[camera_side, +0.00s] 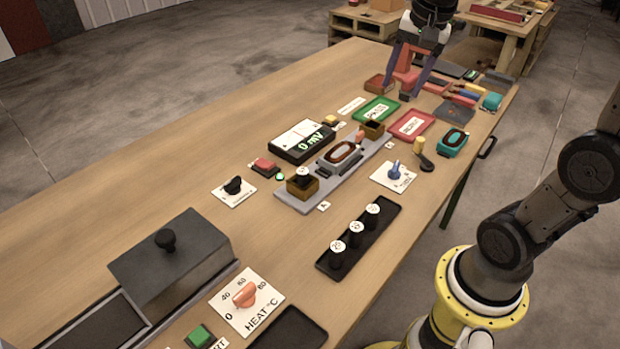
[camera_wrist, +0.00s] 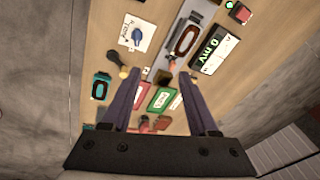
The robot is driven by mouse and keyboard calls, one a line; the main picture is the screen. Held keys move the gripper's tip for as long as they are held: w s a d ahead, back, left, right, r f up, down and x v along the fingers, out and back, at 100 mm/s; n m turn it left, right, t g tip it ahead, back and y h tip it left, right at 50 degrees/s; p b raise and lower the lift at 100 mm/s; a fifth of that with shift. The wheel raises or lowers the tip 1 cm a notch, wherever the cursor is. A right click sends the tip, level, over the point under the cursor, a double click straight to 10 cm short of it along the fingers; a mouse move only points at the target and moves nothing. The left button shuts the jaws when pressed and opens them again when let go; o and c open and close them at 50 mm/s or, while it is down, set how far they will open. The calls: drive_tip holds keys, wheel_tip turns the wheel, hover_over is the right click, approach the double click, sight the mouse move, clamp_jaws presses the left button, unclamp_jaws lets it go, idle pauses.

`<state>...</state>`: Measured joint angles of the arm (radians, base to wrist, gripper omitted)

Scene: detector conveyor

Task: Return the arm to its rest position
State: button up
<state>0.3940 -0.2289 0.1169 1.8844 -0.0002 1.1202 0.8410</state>
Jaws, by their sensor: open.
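My gripper (camera_side: 406,82) is at the far end of the wooden table (camera_side: 130,165) in the side view, above the cluster of small items there. Its two purple fingers are spread apart. In the wrist view my gripper (camera_wrist: 163,118) shows the same wide gap, with nothing held between the fingers. Below it lie the green tray (camera_side: 376,109) and the red tray (camera_side: 412,125). A red object (camera_side: 407,75) shows between the fingers in the side view; I cannot tell its exact distance from them.
A grey rail with a coil (camera_side: 342,155) stands mid-table beside a meter (camera_side: 303,141) reading 0 mV. A black rack (camera_side: 357,238) holds labelled cylinders. A dark lidded box (camera_side: 172,262) and a heat dial (camera_side: 245,294) are at the near end. The left table side is clear.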

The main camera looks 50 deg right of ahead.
drive_tip(key=s+a+f+n+t+y, duration=0.1)
drive_tip(key=s+a+f+n+t, duration=0.2)
drive_tip(key=s+a+n, duration=0.9)
drive_tip(key=shift+s+f+n, duration=0.15)
drive_tip(key=shift+f+n, duration=0.95)
idle(0.5)
